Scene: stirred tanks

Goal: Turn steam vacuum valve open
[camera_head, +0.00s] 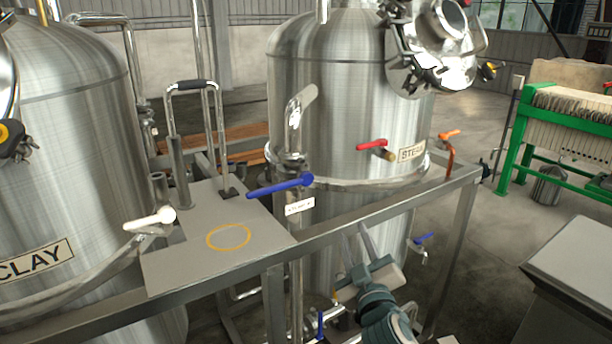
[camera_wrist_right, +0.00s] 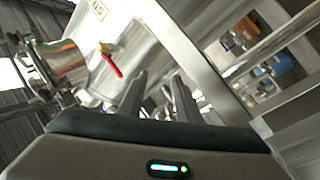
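The steel tank (camera_head: 325,115) in the middle carries a partly covered label (camera_head: 411,153) that begins "STE". Beside the label is a valve with a red handle (camera_head: 371,145), pointing left, roughly level. The red handle also shows in the right wrist view (camera_wrist_right: 110,65). A blue valve handle (camera_head: 280,187) sits on the pipe in front of the tank, above a small white tag (camera_head: 300,206) too small to read. My right gripper (camera_head: 355,232) is below the frame's top rail, apart from both handles. Its fingers (camera_wrist_right: 160,88) are spread with nothing between them. My left gripper is not in view.
An orange handle (camera_head: 449,134) and a small blue-handled tap (camera_head: 422,240) are at right. A white-handled valve (camera_head: 150,219) and the CLAY tank (camera_head: 75,130) stand left. A grey box (camera_head: 580,255) stands right.

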